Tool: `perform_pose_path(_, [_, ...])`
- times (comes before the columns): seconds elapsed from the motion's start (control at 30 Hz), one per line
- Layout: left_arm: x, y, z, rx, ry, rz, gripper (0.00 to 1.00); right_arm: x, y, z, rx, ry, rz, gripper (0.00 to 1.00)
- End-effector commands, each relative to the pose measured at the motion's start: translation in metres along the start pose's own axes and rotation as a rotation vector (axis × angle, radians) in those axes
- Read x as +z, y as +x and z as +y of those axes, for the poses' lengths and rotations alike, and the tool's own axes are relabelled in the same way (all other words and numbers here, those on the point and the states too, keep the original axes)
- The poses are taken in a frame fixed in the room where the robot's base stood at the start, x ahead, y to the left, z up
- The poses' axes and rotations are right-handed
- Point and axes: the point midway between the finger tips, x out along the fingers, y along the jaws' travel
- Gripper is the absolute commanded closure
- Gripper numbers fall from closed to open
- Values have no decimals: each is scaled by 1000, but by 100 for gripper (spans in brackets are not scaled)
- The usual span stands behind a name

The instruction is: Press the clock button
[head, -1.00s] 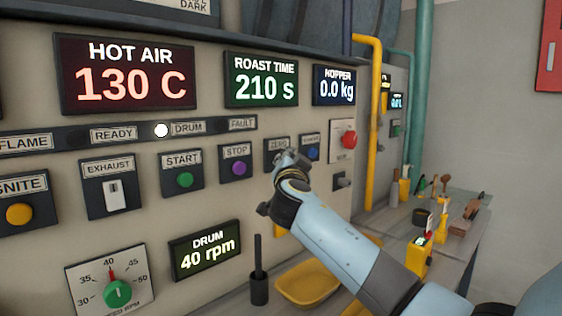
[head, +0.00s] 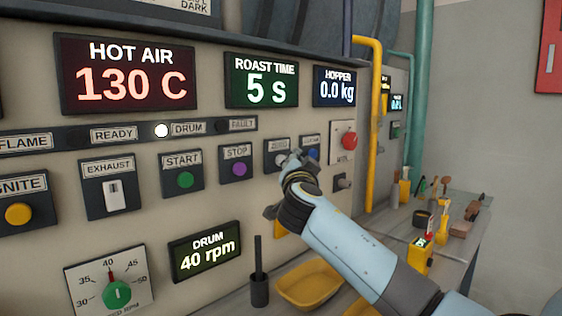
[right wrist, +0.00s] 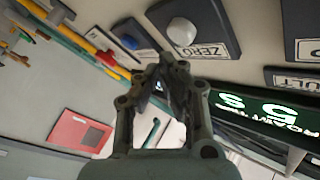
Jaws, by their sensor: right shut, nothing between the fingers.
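No button label legibly reads "clock". The ROAST TIME display (head: 261,84) reads 5 s. The white ZERO button (head: 279,160) sits in the upper panel row, and it also shows in the right wrist view (right wrist: 183,31). Right of it is a blue button (head: 313,155), also in the wrist view (right wrist: 127,42); its label is not readable. My right gripper (head: 293,159) is shut and empty, in front of the panel between these two buttons. Its fingertips (right wrist: 164,66) appear apart from both buttons. My left gripper is not in view.
To the left are the purple STOP button (head: 239,169) and green START button (head: 185,180). A red button (head: 349,140) is to the right, near a yellow pipe (head: 374,130). A yellow tray (head: 309,287) and a tool bench (head: 462,240) lie below.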

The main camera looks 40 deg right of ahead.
Motion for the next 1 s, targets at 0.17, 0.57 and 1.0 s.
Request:
perform_pose_path(0.17, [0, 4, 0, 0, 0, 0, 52, -9, -14, 11, -1, -4, -1, 100])
perform_pose_path(0.57, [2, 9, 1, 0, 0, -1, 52, -28, -39, 28, -1, -1, 0, 100])
perform_pose_path(1.0, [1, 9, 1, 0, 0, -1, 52, -28, -39, 29, 0, 0, -1, 100])
